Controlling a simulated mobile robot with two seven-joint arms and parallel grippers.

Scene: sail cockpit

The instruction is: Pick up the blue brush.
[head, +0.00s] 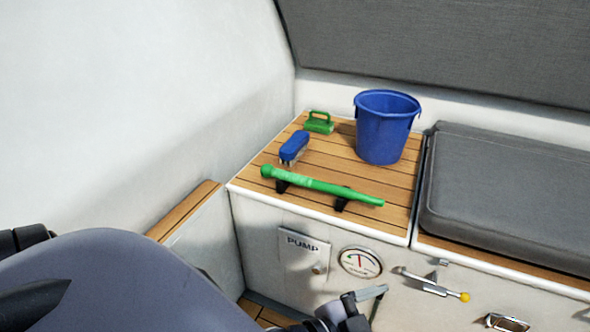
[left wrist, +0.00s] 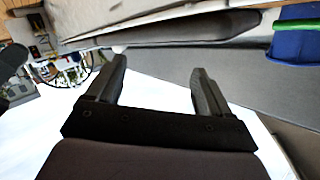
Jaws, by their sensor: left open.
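The blue brush (head: 293,148) lies on the slatted wooden locker top (head: 345,158) in the head view, toward its left side. It has a blue back with bristles below and nothing is touching it from above. My left gripper (left wrist: 160,68) shows in the left wrist view with its two dark fingers apart and nothing between them. It is well away from the brush, which I cannot make out in that view.
A green tube (head: 320,186) lies on black holders in front of the brush. A green scrubber (head: 319,122) is behind it and a blue bucket (head: 385,130) stands to the right. A grey cushion (head: 505,195) lies further right. A white wall rises at left.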

